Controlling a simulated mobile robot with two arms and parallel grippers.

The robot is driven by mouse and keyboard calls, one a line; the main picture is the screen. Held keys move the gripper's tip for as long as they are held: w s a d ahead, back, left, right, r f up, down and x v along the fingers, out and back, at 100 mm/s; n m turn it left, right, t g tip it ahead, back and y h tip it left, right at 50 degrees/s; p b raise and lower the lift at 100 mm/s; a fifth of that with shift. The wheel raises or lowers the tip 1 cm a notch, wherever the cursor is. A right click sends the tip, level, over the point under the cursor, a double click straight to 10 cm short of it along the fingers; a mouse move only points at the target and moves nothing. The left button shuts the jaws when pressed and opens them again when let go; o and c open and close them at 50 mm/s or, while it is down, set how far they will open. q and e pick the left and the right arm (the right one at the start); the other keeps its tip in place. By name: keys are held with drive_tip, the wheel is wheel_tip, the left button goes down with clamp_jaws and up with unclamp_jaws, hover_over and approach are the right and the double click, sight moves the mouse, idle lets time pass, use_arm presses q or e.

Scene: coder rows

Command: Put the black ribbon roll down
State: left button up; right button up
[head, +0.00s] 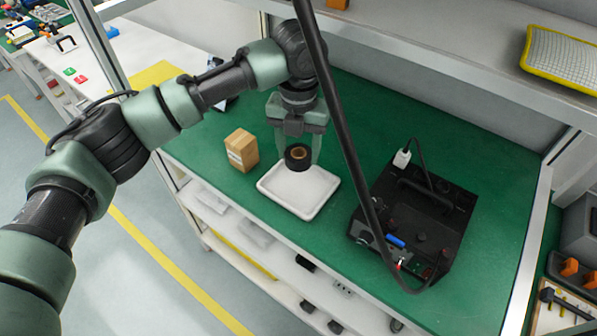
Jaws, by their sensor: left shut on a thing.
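The roll is over the back part of a white tray (275,201). I cannot tell whether it touches the tray floor or hangs just above it. The bare part of the tray looks empty. My right gripper is not in view.
A brown cardboard box (241,150) stands left of the tray on the green bench top (215,130). A black device (420,215) with a cable sits to the right. A shelf (440,60) overhangs the back. A dark pole or cable crosses in front.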

use_arm(q)
hover_over(299, 186)
wheel_tip(299, 186, down, 4)
drive_tip(key=shift+w+f+p, duration=0.1)
drive_tip(key=shift+f+p, duration=0.15)
drive_tip(key=shift+p, duration=0.05)
drive_tip(key=shift+f, duration=0.25)
wheel_tip(299, 186, down, 4)
drive_tip(key=shift+f+p, duration=0.1)
drive_tip(key=shift+p, duration=0.3)
drive_tip(key=o, duration=1.2)
drive_tip(key=shift+o, duration=0.2)
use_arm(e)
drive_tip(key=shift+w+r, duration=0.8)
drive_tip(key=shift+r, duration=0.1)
use_arm(q)
drive_tip(key=shift+r, duration=0.55)
wheel_tip(299, 186, up, 11)
drive_tip(key=b, duration=0.3)
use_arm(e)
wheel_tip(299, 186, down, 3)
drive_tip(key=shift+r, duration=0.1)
